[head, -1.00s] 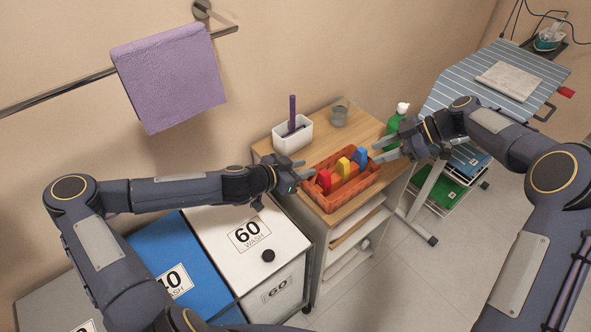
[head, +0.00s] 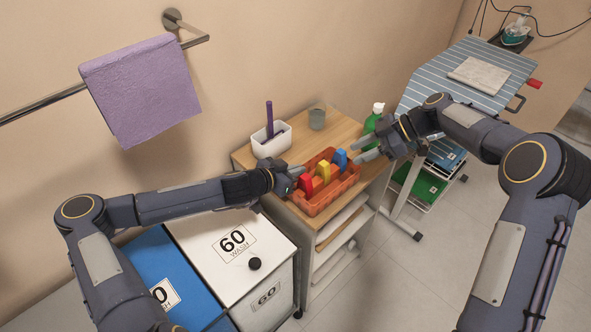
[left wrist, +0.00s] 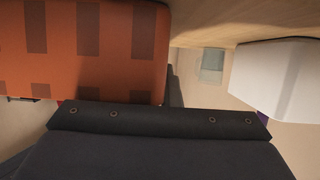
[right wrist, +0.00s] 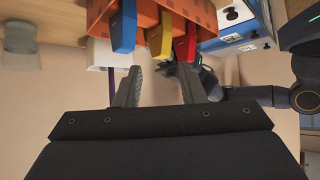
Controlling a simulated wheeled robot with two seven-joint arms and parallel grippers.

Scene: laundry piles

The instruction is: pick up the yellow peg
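The yellow peg (head: 323,172) stands in an orange basket (head: 318,208), between a red peg (head: 305,183) and a blue peg (head: 340,159). The yellow peg (right wrist: 172,32) also shows in the right wrist view, above and beyond the fingertips. My right gripper (head: 366,150) is open and empty at the basket's right side, near the blue peg; its two separated fingers (right wrist: 164,88) show in the right wrist view. My left gripper (head: 298,176) is at the basket's left end, near the red peg. One of its fingers is hidden in the left wrist view, where the basket (left wrist: 120,50) is close.
The basket is on a wooden-topped cart (head: 342,126). A white holder (head: 271,142) with a purple stick, a grey cup (head: 317,118) and a green bottle (head: 372,124) stand behind it. A white-lidded bin (head: 205,222) is at the left, a striped ironing board (head: 430,84) at the right.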

